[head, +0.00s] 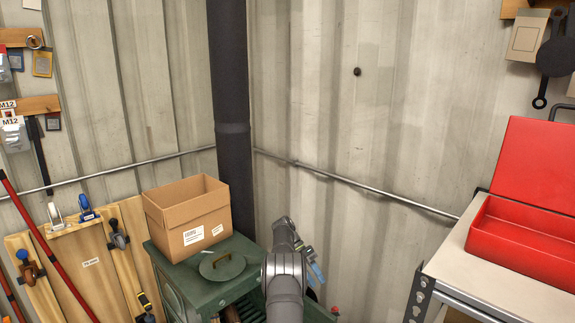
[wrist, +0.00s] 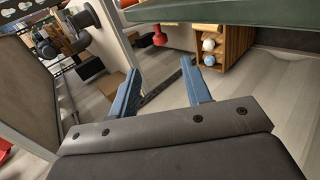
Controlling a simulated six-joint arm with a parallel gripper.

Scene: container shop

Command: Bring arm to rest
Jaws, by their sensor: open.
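In the head view my arm rises at the bottom centre, in front of the green cabinet (head: 175,283). My gripper shows only in part there, with bits of blue finger just right of the arm. In the wrist view my gripper (wrist: 162,92) has its two blue fingers spread wide apart, with nothing between them. The floor (wrist: 165,108) lies beyond the fingertips. No object touches the fingers in that view.
An open cardboard box (head: 190,220) stands on the green cabinet. A red metal box (head: 520,240) with its lid up sits on the bench (head: 470,268) at right. A wooden shelf unit (wrist: 238,45) holds round items. A green edge (wrist: 225,12) hangs close above the fingers.

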